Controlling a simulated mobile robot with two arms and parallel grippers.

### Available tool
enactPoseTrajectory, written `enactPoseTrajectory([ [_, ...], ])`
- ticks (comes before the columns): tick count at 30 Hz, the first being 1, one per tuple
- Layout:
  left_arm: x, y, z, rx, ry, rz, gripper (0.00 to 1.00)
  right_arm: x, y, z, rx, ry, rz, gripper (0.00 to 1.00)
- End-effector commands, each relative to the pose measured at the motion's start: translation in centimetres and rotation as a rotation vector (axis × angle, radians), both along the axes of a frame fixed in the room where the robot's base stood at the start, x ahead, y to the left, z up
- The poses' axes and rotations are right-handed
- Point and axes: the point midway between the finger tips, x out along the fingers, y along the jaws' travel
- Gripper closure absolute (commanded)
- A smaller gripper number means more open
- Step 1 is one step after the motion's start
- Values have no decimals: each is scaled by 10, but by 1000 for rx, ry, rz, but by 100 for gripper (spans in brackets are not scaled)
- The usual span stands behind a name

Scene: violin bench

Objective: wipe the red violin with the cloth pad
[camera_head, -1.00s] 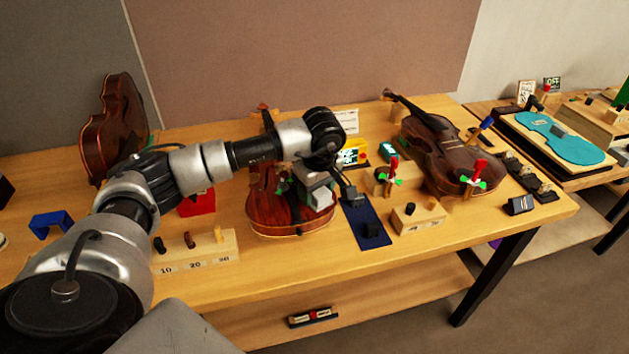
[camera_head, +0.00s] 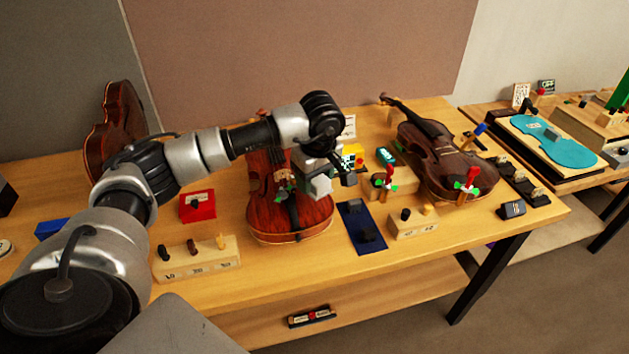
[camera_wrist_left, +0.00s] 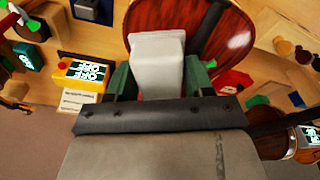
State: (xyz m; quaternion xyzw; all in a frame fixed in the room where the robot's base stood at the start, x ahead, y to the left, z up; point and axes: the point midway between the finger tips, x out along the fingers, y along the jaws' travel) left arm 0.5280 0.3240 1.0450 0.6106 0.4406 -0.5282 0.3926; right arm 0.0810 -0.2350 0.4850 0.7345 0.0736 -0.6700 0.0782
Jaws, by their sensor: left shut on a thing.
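The red violin (camera_head: 283,218) lies on its back on the bench, its lower body toward me; my arm hides part of its neck and upper body. My left gripper (camera_head: 326,172) is over the violin's right side, shut on the pale grey cloth pad (camera_head: 318,187). In the left wrist view the pad (camera_wrist_left: 157,58) sits between the green fingers, with the violin's glossy red body (camera_wrist_left: 236,42) behind it. I cannot tell whether the pad touches the violin. My right gripper is not in view.
A dark blue mat (camera_head: 352,217) with a black block lies right of the violin. A wooden block (camera_head: 413,224) and a dark violin (camera_head: 432,155) are farther right. A red box (camera_head: 197,206) and a numbered peg block (camera_head: 197,262) are left. Bare bench shows in front.

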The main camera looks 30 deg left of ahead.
Motion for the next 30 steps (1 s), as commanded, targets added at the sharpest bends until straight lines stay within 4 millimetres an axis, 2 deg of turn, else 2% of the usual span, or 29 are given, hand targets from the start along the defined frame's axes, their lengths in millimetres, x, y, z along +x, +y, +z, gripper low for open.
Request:
enactPoseTrajectory([
  [11, 0, 0, 5, 0, 0, 0, 67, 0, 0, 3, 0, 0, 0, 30],
  [21, 0, 0, 32, 0, -1, 0, 67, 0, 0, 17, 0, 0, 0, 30],
  [30, 0, 0, 32, -1, 0, 0, 67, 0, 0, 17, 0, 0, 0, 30],
])
